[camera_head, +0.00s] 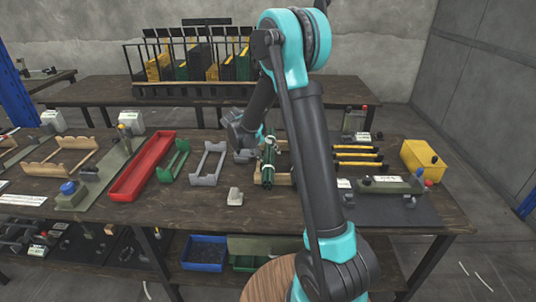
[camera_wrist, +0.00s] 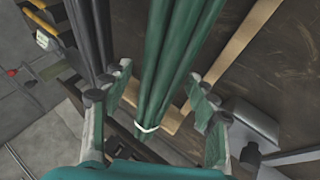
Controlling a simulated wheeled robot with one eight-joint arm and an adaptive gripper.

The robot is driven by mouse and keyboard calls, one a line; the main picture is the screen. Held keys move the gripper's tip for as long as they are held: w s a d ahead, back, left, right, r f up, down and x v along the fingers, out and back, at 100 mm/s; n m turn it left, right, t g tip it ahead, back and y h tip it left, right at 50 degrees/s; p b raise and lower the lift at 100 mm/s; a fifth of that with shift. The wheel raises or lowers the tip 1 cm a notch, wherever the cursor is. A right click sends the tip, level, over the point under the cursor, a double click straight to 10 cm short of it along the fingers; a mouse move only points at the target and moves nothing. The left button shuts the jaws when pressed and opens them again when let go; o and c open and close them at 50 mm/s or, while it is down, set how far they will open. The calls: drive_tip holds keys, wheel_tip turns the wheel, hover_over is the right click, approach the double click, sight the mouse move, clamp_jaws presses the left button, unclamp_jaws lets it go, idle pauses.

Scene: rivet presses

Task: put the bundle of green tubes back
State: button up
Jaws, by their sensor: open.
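The bundle of green tubes (camera_head: 268,165) lies on a pale wooden rack (camera_head: 285,179) near the middle of the bench, partly hidden by my arm. In the wrist view the bundle (camera_wrist: 165,60) runs lengthwise from the top edge to near the middle, with a white tie around it. My gripper (camera_wrist: 160,92) is open, one finger on each side of the bundle. Gaps show between the fingers and the tubes. In the head view the fingers are mostly hidden by my arm.
Left of the bundle are a grey cradle (camera_head: 208,164), a green cradle (camera_head: 175,161) and a long red tray (camera_head: 142,168). A small whitish block (camera_head: 235,197) stands in front. Right of my arm are black-and-yellow bars (camera_head: 356,155), a press fixture (camera_head: 390,184) and a yellow box (camera_head: 422,160).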

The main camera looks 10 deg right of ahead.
drive_tip(key=shift+s+a+r, duration=0.1)
drive_tip(key=shift+a+r, duration=0.05)
drive_tip(key=shift+r, duration=0.3)
drive_tip(key=v, duration=1.1)
drive_tip(key=s+d+f+y, duration=0.2)
drive_tip(key=s+d+f, duration=0.1)
drive_tip(key=s, duration=0.6)
drive_tip(key=s+d+f+y, duration=0.2)
drive_tip(key=s+d+f, duration=0.1)
drive_tip(key=s, duration=0.7)
drive_tip(key=s+d+f+n+y, duration=0.1)
drive_tip(key=s+d+f+y, duration=0.1)
drive_tip(key=s+d, duration=0.3)
drive_tip(key=shift+s+f+t+y, duration=0.15)
drive_tip(key=shift+s+f, duration=0.1)
drive_tip(key=shift+s, duration=0.5)
drive_tip(key=shift+s+f+t+y, duration=0.1)
drive_tip(key=shift+s+f, duration=0.15)
drive_tip(key=shift+s, duration=0.5)
drive_tip(key=shift+s+f+t+y, duration=0.15)
drive_tip(key=shift+s+f, duration=0.1)
drive_tip(key=shift+s, duration=0.55)
